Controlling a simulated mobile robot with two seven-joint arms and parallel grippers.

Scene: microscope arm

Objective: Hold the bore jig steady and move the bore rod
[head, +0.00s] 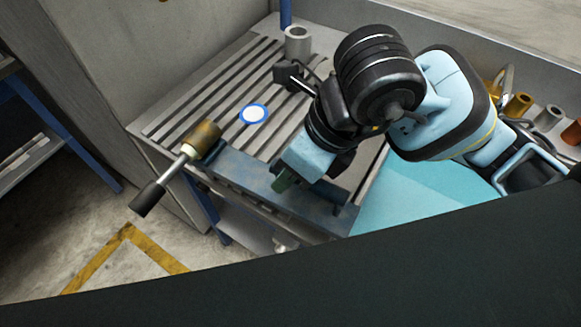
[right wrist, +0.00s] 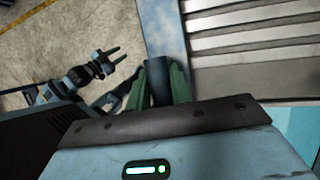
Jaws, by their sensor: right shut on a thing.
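A rod with a black handle (head: 148,198) runs up to a brass cylinder (head: 203,138) at the table's near left corner; it looks like the bore rod. I cannot tell for sure which part is the bore jig. My right gripper (head: 285,181) is over the blue front beam, apart from the brass cylinder. In the right wrist view its green fingers are shut on a dark cylinder (right wrist: 158,80); in the head view the arm and gripper hide this.
The slotted table (head: 180,112) carries a grey hollow cylinder (head: 297,41), a dark block (head: 288,73) and a blue-rimmed white disc (head: 254,113). The blue beam (head: 235,168) edges the table front. Several brass and grey cylinders (head: 518,104) stand at right. The left slats are mostly clear.

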